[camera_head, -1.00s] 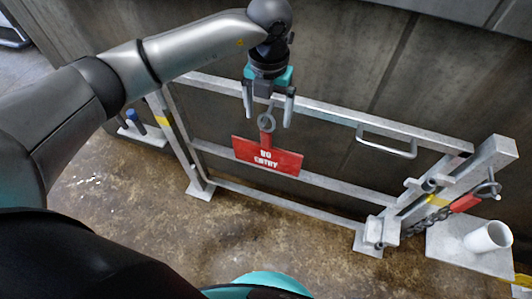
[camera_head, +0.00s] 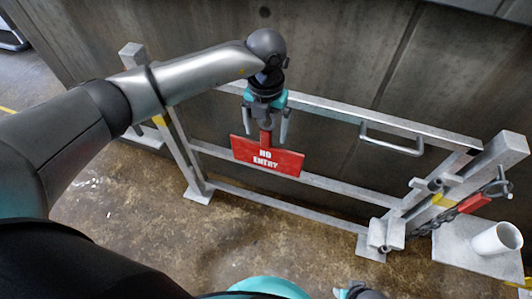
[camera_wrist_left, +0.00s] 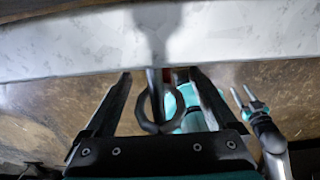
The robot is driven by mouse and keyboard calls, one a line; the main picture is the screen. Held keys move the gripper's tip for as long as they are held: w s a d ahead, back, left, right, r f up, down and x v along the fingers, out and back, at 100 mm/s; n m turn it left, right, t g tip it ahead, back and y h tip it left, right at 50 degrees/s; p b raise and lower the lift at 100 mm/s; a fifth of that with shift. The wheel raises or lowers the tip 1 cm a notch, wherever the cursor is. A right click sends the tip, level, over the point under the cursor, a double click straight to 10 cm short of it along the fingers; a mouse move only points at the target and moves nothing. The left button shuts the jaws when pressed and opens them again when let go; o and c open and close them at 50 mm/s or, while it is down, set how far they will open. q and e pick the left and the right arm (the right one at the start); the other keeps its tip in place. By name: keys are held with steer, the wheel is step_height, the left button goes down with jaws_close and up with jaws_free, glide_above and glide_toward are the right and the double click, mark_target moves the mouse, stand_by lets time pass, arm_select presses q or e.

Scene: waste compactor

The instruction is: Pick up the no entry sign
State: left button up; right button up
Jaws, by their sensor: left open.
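The no entry sign (camera_head: 282,159) is a red plate with white lettering, hanging at the front of the grey metal gate. A red stem joins its top edge. My left gripper (camera_head: 267,138) is directly above the sign, pointing down, with its fingers apart on either side of the stem. In the left wrist view, the sign's dark ring (camera_wrist_left: 158,127) stands between the open fingers of the left gripper (camera_wrist_left: 160,82), with no clear contact. In the head view the ring is hidden by the gripper. My right gripper (camera_wrist_left: 243,94) shows in the left wrist view, fingers apart and empty.
The gate's top rail (camera_head: 350,114) runs close behind the left gripper. A handle (camera_head: 392,140) projects from the gate. The brown floor in front is clear.

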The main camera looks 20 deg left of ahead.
arm_select(q)
steer(key=shift+f, duration=0.4)
jaws_close()
stand_by(0.6)
